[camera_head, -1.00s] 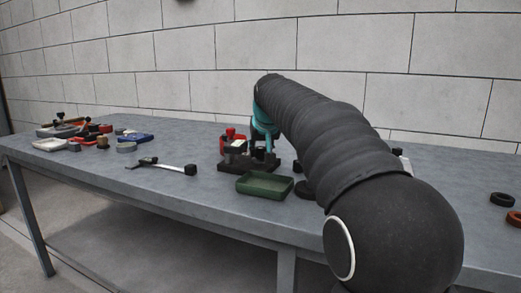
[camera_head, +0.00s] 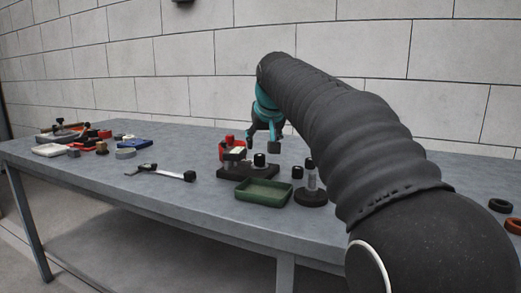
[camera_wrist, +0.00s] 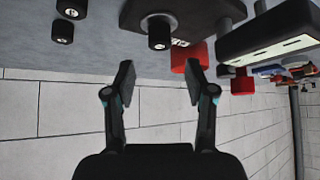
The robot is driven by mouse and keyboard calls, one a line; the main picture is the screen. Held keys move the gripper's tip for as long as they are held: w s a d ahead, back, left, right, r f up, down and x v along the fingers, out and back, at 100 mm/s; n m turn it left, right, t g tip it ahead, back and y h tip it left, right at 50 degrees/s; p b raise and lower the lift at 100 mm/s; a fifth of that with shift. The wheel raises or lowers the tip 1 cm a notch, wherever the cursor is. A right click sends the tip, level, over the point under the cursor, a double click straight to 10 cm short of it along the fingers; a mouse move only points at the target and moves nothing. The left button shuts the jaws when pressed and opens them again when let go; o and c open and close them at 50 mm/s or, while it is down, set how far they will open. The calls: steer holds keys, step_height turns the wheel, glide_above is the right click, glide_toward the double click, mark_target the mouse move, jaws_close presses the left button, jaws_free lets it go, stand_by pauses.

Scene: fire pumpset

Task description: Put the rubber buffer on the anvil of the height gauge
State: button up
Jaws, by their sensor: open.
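The black rubber buffer (camera_head: 259,160) stands upright on what looks like the pale round anvil of the height gauge. The gauge has a dark base (camera_head: 246,172) and a red part (camera_head: 229,142). In the wrist view the buffer (camera_wrist: 159,37) also sits on the anvil, on the gauge's dark base (camera_wrist: 197,8), beside a red block (camera_wrist: 190,62). My gripper (camera_head: 262,143) is open and empty, above and apart from the buffer. In the wrist view its fingers (camera_wrist: 165,82) stand wide apart with nothing between them.
A green tray (camera_head: 264,193) lies in front of the gauge. Right of it are a small black cylinder (camera_head: 297,172) and a round-based stand (camera_head: 311,190). Black and orange rings lie at the far right, a caliper-like tool (camera_head: 163,173) and several parts at left. The wall is behind.

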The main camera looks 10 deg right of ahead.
steer(key=shift+v, duration=2.35)
